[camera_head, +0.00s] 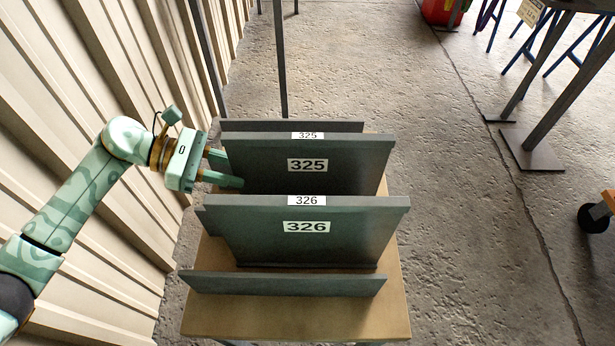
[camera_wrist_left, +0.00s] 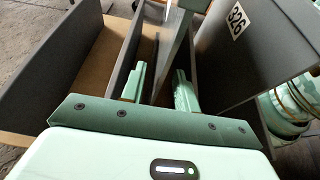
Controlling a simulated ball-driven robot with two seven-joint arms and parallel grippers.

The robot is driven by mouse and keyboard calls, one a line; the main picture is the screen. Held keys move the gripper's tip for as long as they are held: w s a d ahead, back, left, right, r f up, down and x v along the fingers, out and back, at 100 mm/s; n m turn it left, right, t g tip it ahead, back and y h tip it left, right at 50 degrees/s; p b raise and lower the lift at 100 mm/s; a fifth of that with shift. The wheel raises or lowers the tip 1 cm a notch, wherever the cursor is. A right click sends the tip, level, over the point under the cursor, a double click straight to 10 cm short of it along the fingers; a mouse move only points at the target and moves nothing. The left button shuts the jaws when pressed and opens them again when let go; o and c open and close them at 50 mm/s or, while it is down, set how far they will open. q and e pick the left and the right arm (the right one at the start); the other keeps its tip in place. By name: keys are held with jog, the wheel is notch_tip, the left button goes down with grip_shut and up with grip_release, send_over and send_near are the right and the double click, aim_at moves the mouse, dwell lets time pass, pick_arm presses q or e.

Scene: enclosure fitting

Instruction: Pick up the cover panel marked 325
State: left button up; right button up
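The cover panel marked 325 (camera_head: 350,170) is a dark grey plate standing upright in a wooden-based rack. Its label shows on its face and on its top edge. My left gripper (camera_head: 230,171) is at the panel's left edge, with one finger in front of the plate and the other partly hidden behind it. In the left wrist view, my left gripper (camera_wrist_left: 159,86) is open, and the panel's narrow edge (camera_wrist_left: 176,57) runs between its fingers with a visible gap on one side. My right gripper is not in view.
Panel 326 (camera_head: 350,240) stands upright just in front, close to the front finger; it also shows in the wrist view (camera_wrist_left: 262,50). A low grey divider (camera_head: 280,284) crosses the wooden base (camera_head: 300,318). A ribbed wall (camera_head: 60,130) is at left.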

aim_at(253, 174)
pick_arm(q)
jog(key=x, duration=0.4)
jog(key=shift+d+b, duration=0.25)
jog(key=shift+b, duration=0.15)
jog(key=shift+r, duration=0.1)
grip_shut()
dwell(0.8)
jog(key=shift+r, duration=0.1)
